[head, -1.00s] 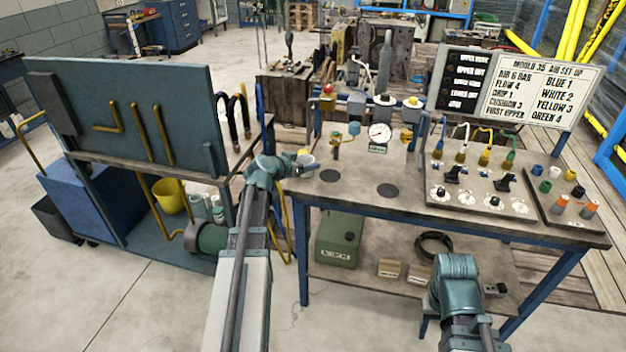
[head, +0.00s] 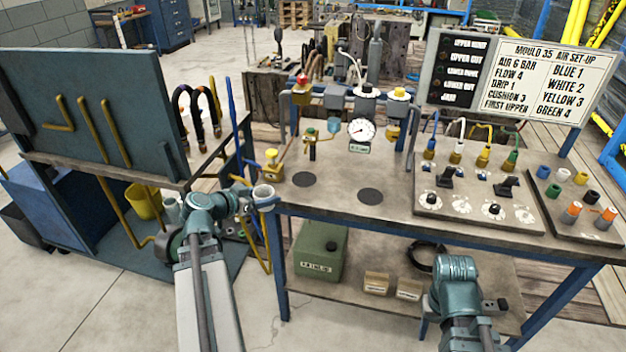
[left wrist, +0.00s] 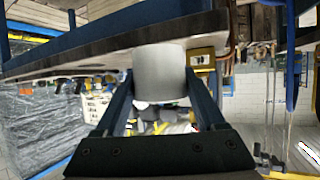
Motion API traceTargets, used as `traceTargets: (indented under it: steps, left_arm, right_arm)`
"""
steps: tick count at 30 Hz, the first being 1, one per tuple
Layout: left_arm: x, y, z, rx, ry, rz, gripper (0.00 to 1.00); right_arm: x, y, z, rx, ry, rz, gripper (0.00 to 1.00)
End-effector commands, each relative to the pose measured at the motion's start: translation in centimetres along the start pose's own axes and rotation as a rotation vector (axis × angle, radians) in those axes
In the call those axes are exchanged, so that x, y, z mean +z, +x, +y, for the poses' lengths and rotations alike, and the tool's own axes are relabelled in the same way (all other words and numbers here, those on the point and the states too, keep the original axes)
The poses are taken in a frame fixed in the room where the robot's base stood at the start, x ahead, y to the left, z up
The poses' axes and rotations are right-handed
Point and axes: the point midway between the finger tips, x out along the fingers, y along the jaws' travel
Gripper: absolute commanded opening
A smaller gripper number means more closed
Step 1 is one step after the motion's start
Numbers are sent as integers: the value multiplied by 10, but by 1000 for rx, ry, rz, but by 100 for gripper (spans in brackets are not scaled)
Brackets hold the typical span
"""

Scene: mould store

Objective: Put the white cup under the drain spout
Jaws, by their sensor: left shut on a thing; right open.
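The white cup (head: 264,195) is at the front left corner of the bench top. My left gripper (head: 249,198) is shut on it, and the cup looks upright. In the left wrist view the cup (left wrist: 160,72) sits between the two fingers, beside the bench edge. I cannot tell whether it touches the bench. I cannot make out for sure which part is the drain spout. My right arm shows at the lower right, but its gripper is hidden.
A gauge (head: 361,132) stands behind. A blue panel cart (head: 100,105) is close on the left.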

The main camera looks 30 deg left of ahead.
Motion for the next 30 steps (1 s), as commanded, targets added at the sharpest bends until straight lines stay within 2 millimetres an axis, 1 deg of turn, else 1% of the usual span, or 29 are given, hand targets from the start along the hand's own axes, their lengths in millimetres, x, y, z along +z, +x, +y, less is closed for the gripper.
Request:
traceTargets:
  steps: [1,4,7,10,18,21,25,30]
  left_arm:
    - [3,-2,1,1,0,1,18]
    - [3,-3,1,2,1,2,18]
    - [-1,4,0,4,2,2,18]
    - [-9,22,0,6,3,1,18]
    - [-40,85,-1,5,3,1,18]
    - [-49,103,-1,5,2,2,18]
    - [-56,119,0,3,2,1,18]
    - [-59,125,1,2,0,2,18]
  right_arm:
    - [0,2,0,0,0,0,50]
    - [0,2,0,0,0,0,50]
    - [0,1,0,0,0,0,50]
    - [0,1,0,0,0,0,50]
    - [0,1,0,0,0,0,50]
    - [0,1,0,0,0,0,50]
    - [0,1,0,0,0,0,50]
    - [0,1,0,0,0,0,50]
